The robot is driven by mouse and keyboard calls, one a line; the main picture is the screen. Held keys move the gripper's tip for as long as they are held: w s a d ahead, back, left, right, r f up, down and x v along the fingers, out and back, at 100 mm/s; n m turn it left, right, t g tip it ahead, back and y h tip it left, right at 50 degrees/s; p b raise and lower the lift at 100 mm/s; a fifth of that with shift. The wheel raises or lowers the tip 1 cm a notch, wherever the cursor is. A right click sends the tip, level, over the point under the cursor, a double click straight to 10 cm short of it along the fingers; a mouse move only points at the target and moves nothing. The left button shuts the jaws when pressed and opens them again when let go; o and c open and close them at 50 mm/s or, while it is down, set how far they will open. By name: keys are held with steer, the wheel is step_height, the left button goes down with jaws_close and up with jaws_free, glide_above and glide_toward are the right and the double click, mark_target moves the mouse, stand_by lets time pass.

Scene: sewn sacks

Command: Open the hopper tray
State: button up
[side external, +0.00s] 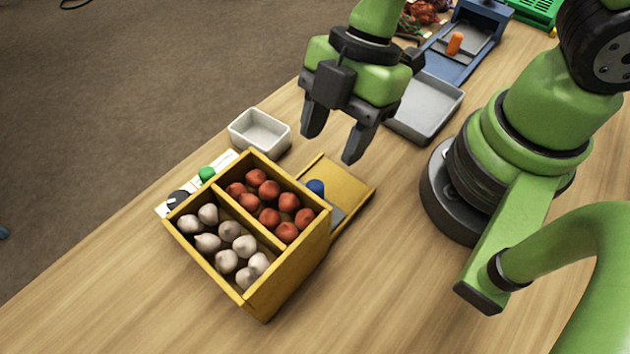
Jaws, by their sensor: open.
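A yellow wooden box (288,283) with two open compartments stands on the table, lower left of centre. One compartment holds several red round pieces (269,189), the other several whitish bulb-like pieces (230,229). A low yellow tray-like part (352,188) lies at the box's right side, with a blue knob (315,187) and a grey surface near it. The box partly hides this part, so I cannot tell how far it is drawn out. My gripper (333,143) is open and empty, fingers pointing down, above and behind the yellow part, apart from it.
A small white bin (260,131) stands behind the box. A white panel with a green knob (207,174) and a dark round part lies at its left. A grey tray (428,107) and a blue unit (461,62) with an orange knob (454,43) stand farther back. The front table is clear.

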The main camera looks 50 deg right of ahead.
mark_target(318, 182)
steer(key=shift+x, duration=4.55)
steer(key=shift+d, duration=0.1)
steer(key=shift+c, duration=0.2)
